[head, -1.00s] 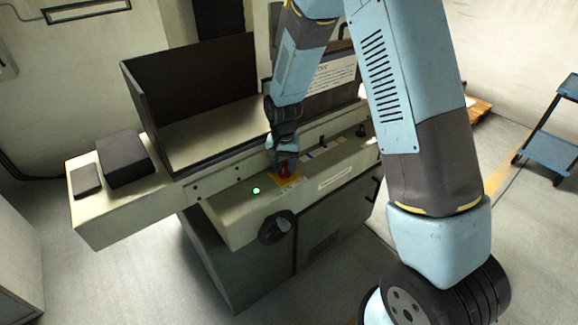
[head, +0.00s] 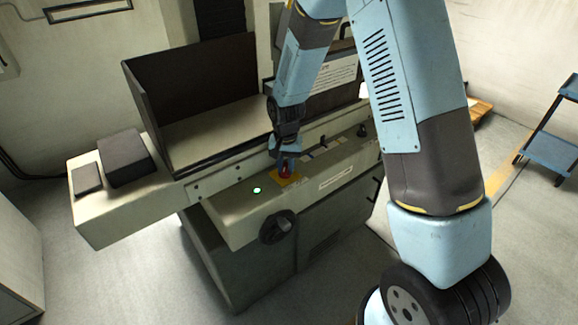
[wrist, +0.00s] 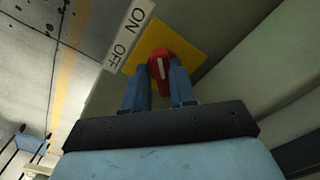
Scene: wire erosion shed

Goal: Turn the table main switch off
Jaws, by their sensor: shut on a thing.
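The main switch is a red knob (head: 286,171) with a white line, on a yellow plate (head: 293,181) on the machine's front panel. In the wrist view the knob (wrist: 159,65) sits between the two blue fingers of my gripper (wrist: 165,82), which is shut on it. The yellow plate (wrist: 190,35) shows around it. A white label (wrist: 126,38) beside the plate reads ON and OFF. The white line runs nearly up and down in the wrist view; I cannot tell which word it marks. In the head view my gripper (head: 286,158) partly covers the knob.
A green lamp (head: 257,190) glows on the panel left of the switch. A dark handwheel (head: 276,226) is below it. Dark guards (head: 200,80) stand on the machine table behind. A blue trolley (head: 550,150) stands at the right.

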